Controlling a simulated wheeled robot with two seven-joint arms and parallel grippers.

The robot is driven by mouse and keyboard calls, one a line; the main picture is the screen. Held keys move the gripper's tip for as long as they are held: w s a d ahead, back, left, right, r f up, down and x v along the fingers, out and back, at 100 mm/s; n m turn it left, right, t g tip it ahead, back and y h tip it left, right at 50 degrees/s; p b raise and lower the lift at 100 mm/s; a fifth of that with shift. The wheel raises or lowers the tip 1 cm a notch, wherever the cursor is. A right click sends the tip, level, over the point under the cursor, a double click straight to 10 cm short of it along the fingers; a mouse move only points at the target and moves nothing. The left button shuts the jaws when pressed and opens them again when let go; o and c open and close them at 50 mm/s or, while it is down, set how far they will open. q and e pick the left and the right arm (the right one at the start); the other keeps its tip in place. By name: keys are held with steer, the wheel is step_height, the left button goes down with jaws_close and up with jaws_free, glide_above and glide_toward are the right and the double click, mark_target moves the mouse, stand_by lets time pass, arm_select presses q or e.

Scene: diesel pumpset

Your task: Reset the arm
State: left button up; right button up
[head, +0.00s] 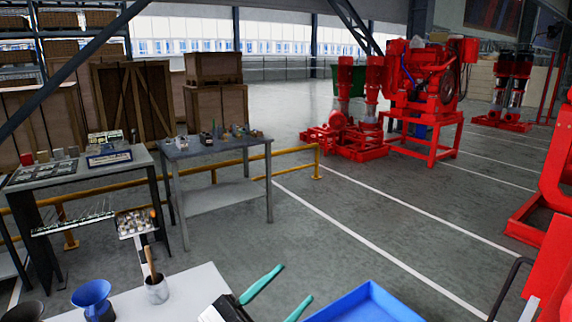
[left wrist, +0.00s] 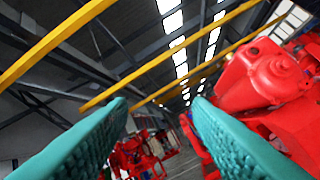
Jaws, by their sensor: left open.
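My left gripper (head: 281,293) shows at the bottom middle of the head view, with two green fingers spread apart and nothing between them. It is above or beside the pale table, close to the blue tray. In the left wrist view the same green fingers (left wrist: 160,118) are wide apart, with the hall and red machinery beyond them. My right gripper is not in view.
A pale table (head: 190,295) holds a blue funnel-like cup (head: 93,298) and a grey cup (head: 157,290) with a wooden handle. A blue tray (head: 368,303) lies right of the gripper. Grey workbenches (head: 215,150) stand left. Red pumpset (head: 425,80) stands behind open floor.

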arm_select(q)
steer(key=w+a+f+n+t+y, duration=0.4)
steer(key=a+n+t+y, duration=0.45)
steer(key=n+y, duration=0.25)
steer(key=s+a+f+n+g+y, duration=0.1)
steer(key=a+f+n+g+y, duration=0.1)
steer(key=a+f+n+y, duration=0.4)
steer(key=a+f+n+g+y, duration=0.1)
steer(key=a+f+g+y, duration=0.25)
steer(key=f, duration=0.35)
steer(key=s+a+f+m+g, duration=0.1)
steer(key=s+a+f+g, duration=0.1)
steer(key=s+f+g, duration=1.35)
steer(key=s+f+t, duration=0.1)
steer(key=s+f, duration=0.2)
steer(key=f, duration=1)
steer(key=s+f+t, duration=0.1)
steer(key=s+f, duration=0.1)
steer(key=f, duration=1.1)
steer(key=s+a+f+g, duration=0.1)
steer(key=s+a+f, duration=0.2)
steer(key=s+f, duration=1.4)
steer(key=shift+s+f+m, duration=0.2)
steer(key=shift+s+m, duration=0.05)
steer(key=shift+m, duration=0.15)
steer(key=shift+y, duration=0.25)
steer(key=shift+c, duration=1.1)
steer(key=shift+w+d, duration=0.1)
